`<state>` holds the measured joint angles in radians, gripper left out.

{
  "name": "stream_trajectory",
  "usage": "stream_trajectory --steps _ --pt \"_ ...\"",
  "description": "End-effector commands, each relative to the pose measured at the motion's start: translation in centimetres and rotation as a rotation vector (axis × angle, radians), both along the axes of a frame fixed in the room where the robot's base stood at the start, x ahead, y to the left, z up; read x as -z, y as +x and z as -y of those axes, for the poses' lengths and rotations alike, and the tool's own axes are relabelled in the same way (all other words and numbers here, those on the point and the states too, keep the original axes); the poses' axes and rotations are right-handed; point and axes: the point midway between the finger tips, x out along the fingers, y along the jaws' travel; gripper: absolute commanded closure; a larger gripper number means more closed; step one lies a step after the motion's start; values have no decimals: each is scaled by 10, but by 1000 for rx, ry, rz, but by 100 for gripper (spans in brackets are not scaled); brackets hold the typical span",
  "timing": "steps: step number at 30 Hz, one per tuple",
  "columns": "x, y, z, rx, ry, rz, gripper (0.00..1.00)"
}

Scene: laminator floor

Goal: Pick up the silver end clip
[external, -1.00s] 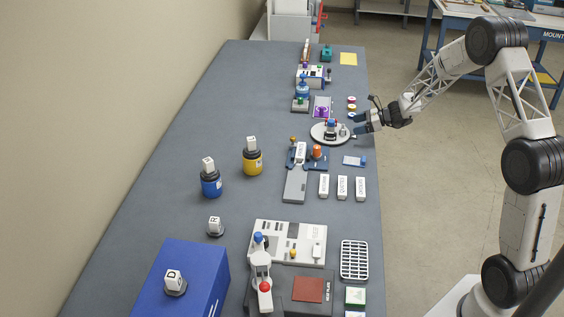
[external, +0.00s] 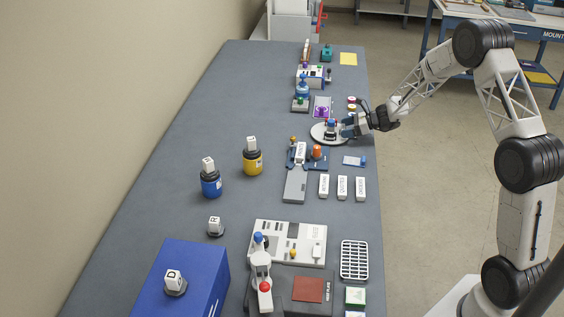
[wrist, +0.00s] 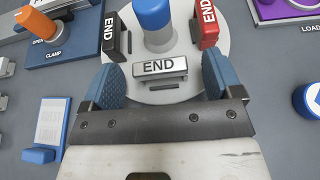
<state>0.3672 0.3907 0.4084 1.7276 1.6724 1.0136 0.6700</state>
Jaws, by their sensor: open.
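The silver end clip (wrist: 160,68), marked END, sits on the near part of a round light-grey turntable (wrist: 150,95) in the wrist view. My gripper (wrist: 160,82) is open, with a blue-padded finger on each side of the clip and visible gaps between. I cannot tell how high the fingers are above the turntable. In the external view my gripper (external: 346,128) is at the right rim of the turntable (external: 322,140), and the arm hides the clip there.
A black END clip (wrist: 117,36) and a red END clip (wrist: 207,25) share the turntable with a blue-topped post (wrist: 154,18). A clamp fixture (wrist: 70,35) stands left, a purple fixture (wrist: 280,10) right. A small blue-white card holder (wrist: 48,125) lies nearby.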

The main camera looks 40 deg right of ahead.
Motion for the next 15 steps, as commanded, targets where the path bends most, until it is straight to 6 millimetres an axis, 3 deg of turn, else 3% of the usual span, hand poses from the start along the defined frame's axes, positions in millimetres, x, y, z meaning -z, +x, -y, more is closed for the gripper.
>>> stream_trajectory --steps 15 --pt "0 0 0 0 0 0 15"
